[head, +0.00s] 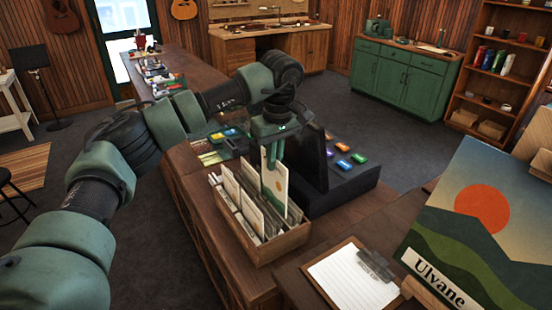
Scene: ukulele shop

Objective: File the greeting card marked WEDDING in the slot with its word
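My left gripper (271,162) points down over the wooden card box (284,246) on the counter. Its fingers are closed on the top of a cream card (276,190) with a small orange mark. The card is upright, and its lower part overlaps the box's contents, so I cannot tell how far in it sits. The box has several upright cream dividers or cards (230,187) in rows. No word, including WEDDING, can be read on any of them from here. My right gripper is not in view.
A black display screen (306,165) stands just behind the box, beside a dark tray of coloured boxes (345,165). A clipboard (352,278) and an "Ulvane" sunset picture (475,215) are at the front right. Grey floor (410,165) lies open behind.

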